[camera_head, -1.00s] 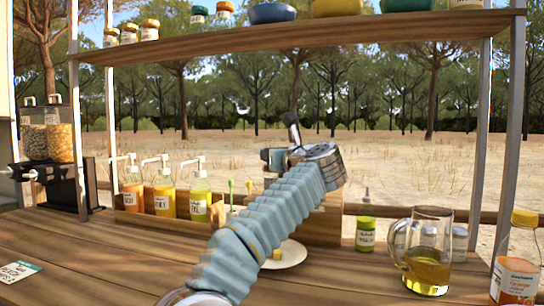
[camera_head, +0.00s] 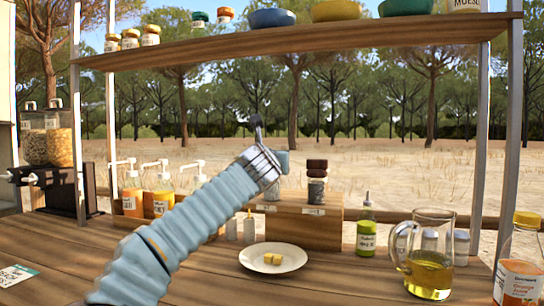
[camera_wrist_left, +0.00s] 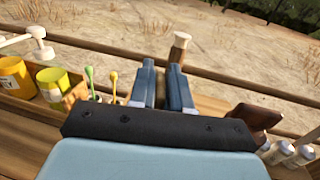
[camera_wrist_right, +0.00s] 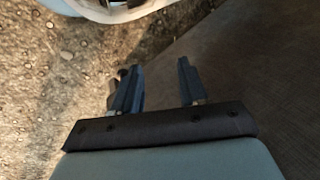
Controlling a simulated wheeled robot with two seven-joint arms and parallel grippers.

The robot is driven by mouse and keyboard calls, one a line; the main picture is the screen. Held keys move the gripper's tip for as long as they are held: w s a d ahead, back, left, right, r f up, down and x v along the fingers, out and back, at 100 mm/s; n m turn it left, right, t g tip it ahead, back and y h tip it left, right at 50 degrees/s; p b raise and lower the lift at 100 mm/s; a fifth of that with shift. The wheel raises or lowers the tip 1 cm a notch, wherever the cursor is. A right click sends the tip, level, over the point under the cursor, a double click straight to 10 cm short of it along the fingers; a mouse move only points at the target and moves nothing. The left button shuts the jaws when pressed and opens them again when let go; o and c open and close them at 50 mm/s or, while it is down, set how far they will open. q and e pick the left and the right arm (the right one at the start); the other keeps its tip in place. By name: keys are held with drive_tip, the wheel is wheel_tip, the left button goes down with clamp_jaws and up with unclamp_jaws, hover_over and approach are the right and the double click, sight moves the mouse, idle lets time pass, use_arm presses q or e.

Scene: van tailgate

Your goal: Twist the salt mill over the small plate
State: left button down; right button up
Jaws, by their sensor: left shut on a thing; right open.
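My left gripper (camera_head: 282,162) is above the left end of the wooden box (camera_head: 330,232). In the left wrist view its fingers (camera_wrist_left: 162,68) are shut on a mill with a pale wooden top (camera_wrist_left: 181,40). In the head view the mill's lower part (camera_head: 272,191) shows just below the gripper, at the box top; I cannot tell whether it touches. A second mill with a dark brown top (camera_head: 317,181) stands to its right on the box. The small white plate (camera_head: 248,262) lies on the counter in front, holding yellow cubes (camera_head: 272,258). My right gripper (camera_wrist_right: 156,70) is open and empty, away from the counter.
A green-labelled bottle (camera_head: 366,230), a glass jug of yellow liquid (camera_head: 428,272) and an orange juice bottle (camera_head: 518,270) stand at right. Pump bottles (camera_head: 163,192) stand at left behind my arm. A shelf (camera_head: 300,42) runs overhead.

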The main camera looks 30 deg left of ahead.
use_arm(q)
drive_tip(key=h+p, duration=0.1)
drive_tip(key=m+h+p, duration=0.1)
drive_tip(key=shift+a+r+m+t+p, duration=0.1)
drive_tip(key=shift+r+m+t+p, duration=0.2)
drive_tip(key=shift+t+p, duration=0.1)
drive_tip(key=shift+f+m+h+p, duration=0.25)
drive_tip(key=shift+m+h+p, duration=0.2)
drive_tip(key=shift+h, duration=0.35)
drive_tip(key=c, duration=1.2)
unclamp_jaws()
drive_tip(key=shift+o, duration=0.2)
drive_tip(key=s+d, duration=0.3)
drive_tip(key=s, duration=1)
drive_tip(key=shift+s+b, duration=0.25)
drive_tip(key=shift+b, duration=0.15)
drive_tip(key=shift+a, duration=0.1)
